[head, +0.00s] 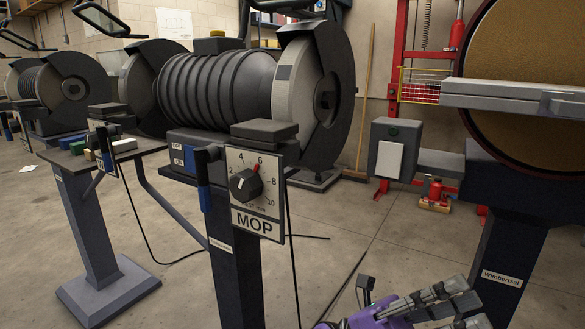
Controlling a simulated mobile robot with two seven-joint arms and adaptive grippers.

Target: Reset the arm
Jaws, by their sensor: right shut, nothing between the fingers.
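My right gripper (466,299) shows at the bottom right edge of the head view. It has grey metal fingers and a purple body, and the lower part is cut off by the frame. It is shut and holds nothing. It is in front of the dark stand of the disc machine and apart from the machines as far as I can see. My left gripper is not in view.
A grinding machine (215,85) on a dark pedestal fills the middle, with a dial panel marked MOP (256,222). A large disc sander (530,65) stands at right. Another grinder (60,88) stands at left. Concrete floor (180,285) lies clear between pedestals. A red jack (435,190) sits behind.

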